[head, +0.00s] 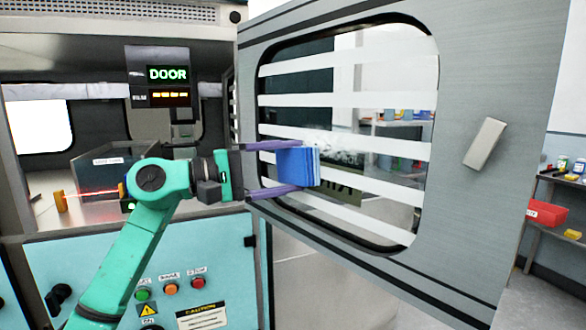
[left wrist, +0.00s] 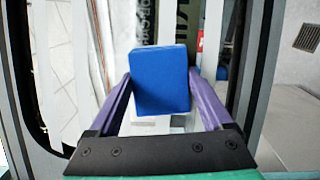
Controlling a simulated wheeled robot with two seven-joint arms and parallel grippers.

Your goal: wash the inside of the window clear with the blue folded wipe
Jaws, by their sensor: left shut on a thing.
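My left gripper (head: 292,167) is shut on the blue folded wipe (head: 302,166), with a purple finger at either side. The wipe is at the left part of the window (head: 345,100) in the open door, against or just in front of the glass; I cannot tell whether it touches. A whitish, speckled smear (head: 342,150) lies on the glass just right of and above the wipe. Pale horizontal bands cross the window. The left wrist view shows the wipe (left wrist: 160,80) between the fingers, hiding the glass behind it. My right gripper is not in view.
The grey door (head: 465,235) stands open on the right, with a handle (head: 485,143). The machine's chamber is open behind my left arm, with a DOOR display (head: 167,74) above. Buttons (head: 171,289) sit on the teal front panel below. A shelf with a red bin (head: 546,212) stands far right.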

